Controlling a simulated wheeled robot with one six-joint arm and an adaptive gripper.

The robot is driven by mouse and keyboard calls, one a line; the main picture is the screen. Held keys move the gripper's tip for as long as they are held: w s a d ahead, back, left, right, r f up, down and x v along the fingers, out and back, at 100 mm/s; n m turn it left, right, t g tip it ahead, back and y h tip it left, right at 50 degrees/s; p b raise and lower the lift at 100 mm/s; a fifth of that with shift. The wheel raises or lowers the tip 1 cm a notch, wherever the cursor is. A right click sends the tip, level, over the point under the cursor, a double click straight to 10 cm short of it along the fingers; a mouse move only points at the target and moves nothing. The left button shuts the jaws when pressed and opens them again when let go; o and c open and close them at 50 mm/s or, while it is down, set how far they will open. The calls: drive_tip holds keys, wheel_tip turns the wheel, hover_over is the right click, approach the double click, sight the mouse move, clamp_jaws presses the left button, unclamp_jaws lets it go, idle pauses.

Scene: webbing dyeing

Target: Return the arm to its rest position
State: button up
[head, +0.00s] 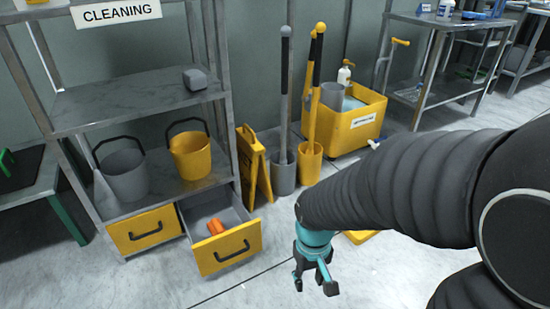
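My gripper (314,286) hangs at the end of my black-sleeved arm, in the lower middle of the head view. It points down above the grey floor. Its two dark fingers are spread apart, and I see nothing between them. It is to the right of the open yellow-fronted drawer (229,249) and apart from it. My arm comes in from the right and hides part of the floor.
An orange object (215,227) lies in the open drawer, which juts out from the cleaning shelf (130,98). Yellow (190,158) and grey buckets (123,177) stand on the shelf. A folded yellow sign (253,165) and a yellow mop cart (348,127) stand behind my arm.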

drive_tip(key=s+d+r+m+t+p, duration=0.1)
drive_tip(key=d+r+t, duration=0.1)
drive_tip(key=r, duration=0.5)
drive_tip(key=s+d+r+m+t+p, duration=0.1)
drive_tip(key=s+d+r+t, duration=0.1)
drive_tip(key=r, duration=0.5)
drive_tip(key=s+d+r+m+t+p, duration=0.1)
drive_tip(key=d+r, duration=0.3)
drive_tip(key=r, duration=0.4)
drive_tip(key=shift+s+t, duration=0.5)
drive_tip(key=shift+t, duration=0.1)
drive_tip(key=shift+d+r, duration=0.1)
